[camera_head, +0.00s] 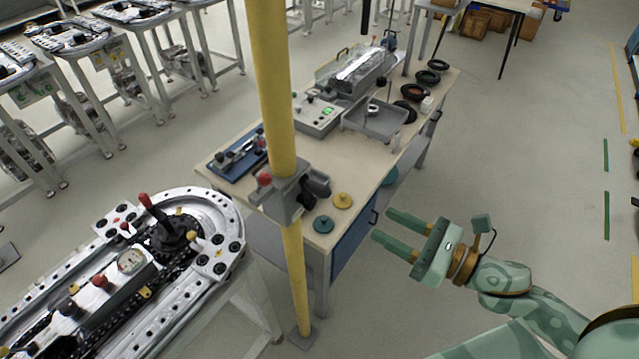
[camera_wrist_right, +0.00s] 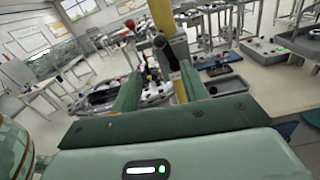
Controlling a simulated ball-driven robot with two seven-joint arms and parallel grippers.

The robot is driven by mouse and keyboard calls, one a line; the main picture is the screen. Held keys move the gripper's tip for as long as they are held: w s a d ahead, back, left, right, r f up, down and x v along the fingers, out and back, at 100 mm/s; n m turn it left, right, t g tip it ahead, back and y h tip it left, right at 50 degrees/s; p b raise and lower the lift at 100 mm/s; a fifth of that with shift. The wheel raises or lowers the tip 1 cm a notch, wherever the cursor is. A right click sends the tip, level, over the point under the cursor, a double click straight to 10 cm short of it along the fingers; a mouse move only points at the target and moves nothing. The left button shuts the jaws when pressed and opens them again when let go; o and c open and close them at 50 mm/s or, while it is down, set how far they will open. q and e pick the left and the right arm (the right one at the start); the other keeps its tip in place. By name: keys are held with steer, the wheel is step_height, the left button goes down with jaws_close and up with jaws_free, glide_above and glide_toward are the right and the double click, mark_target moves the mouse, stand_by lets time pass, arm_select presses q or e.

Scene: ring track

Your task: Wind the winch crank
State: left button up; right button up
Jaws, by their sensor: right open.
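A grey winch-like housing (camera_head: 287,197) is clamped on an upright yellow post (camera_head: 272,90) in the head view. A red knob (camera_head: 264,179) sits at its left side, and dark parts stick out at its right. The crank arm itself is hard to make out. In the right wrist view the housing (camera_wrist_right: 174,48) and a red knob (camera_wrist_right: 130,24) show beyond my fingers. My right gripper (camera_head: 383,225) is open and empty, its fingers pointing left toward the post, well to the right of the housing and apart from it. My left gripper is not in view.
A metal track table (camera_head: 225,215) with a red-knobbed lever is at lower left.

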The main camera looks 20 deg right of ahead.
mark_target(330, 195)
steer(key=p+x, duration=0.5)
steer(key=x, duration=1)
steer(key=shift+w+a+r, duration=0.1)
steer(key=shift+w+a, duration=0.05)
steer(key=shift+w, duration=0.05)
steer(key=shift+w+a, duration=0.2)
steer(key=shift+w, duration=0.1)
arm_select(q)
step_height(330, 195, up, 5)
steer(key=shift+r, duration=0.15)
arm_select(e)
steer(key=shift+c, duration=1)
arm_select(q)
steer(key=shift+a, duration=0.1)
arm_select(e)
jaws_close()
